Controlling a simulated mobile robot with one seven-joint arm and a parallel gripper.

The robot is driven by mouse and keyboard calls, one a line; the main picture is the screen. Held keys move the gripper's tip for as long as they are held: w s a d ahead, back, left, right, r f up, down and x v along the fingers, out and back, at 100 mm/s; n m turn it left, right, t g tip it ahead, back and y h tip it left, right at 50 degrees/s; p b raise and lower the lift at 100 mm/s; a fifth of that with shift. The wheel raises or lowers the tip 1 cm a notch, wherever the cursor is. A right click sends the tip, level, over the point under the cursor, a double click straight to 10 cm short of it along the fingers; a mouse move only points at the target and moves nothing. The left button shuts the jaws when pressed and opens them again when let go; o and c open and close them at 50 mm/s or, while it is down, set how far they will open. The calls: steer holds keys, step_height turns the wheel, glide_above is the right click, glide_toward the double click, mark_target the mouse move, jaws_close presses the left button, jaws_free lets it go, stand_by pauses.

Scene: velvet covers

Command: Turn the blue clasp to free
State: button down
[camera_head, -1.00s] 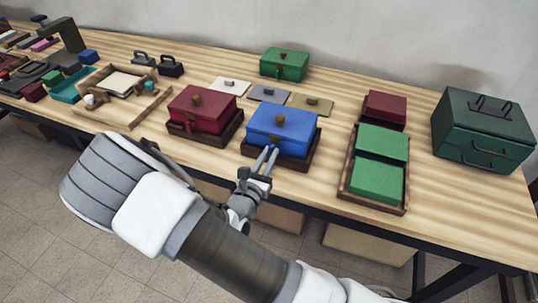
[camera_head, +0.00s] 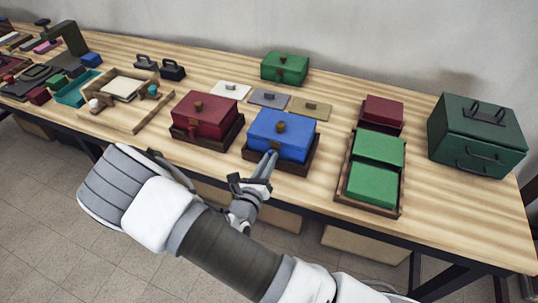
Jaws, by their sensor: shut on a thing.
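The blue box (camera_head: 282,134) sits in a dark brown tray (camera_head: 308,157) near the table's front edge, its lid down, with a brown knob on top. My gripper (camera_head: 271,157) is at the box's front face, where the clasp is. Its fingers look close together, shut on the clasp. The fingers cover the clasp, so its angle cannot be told.
A red box (camera_head: 205,115) in a like tray stands just left, and a green box (camera_head: 285,67) stands behind. A tray of green blocks (camera_head: 373,188) is to the right, beside a dark green case (camera_head: 477,135). Flat plates (camera_head: 269,97) lie behind the blue box.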

steer(key=n+p, duration=0.3)
steer(key=n, duration=0.3)
steer(key=shift+a+n+p, duration=0.1)
steer(key=shift+n+p, duration=0.2)
steer(key=n+p, duration=0.1)
steer(key=n, duration=0.2)
steer(key=shift+f, duration=0.1)
steer(key=shift+f+n+p, duration=0.1)
steer(key=shift+n+p, duration=0.5)
steer(key=shift+n, duration=1.5)
steer(key=c, duration=0.8)
jaws_free()
steer(key=shift+c, duration=0.2)
steer(key=b+v, duration=0.1)
steer(key=v, duration=1.6)
steer(key=shift+s, duration=0.15)
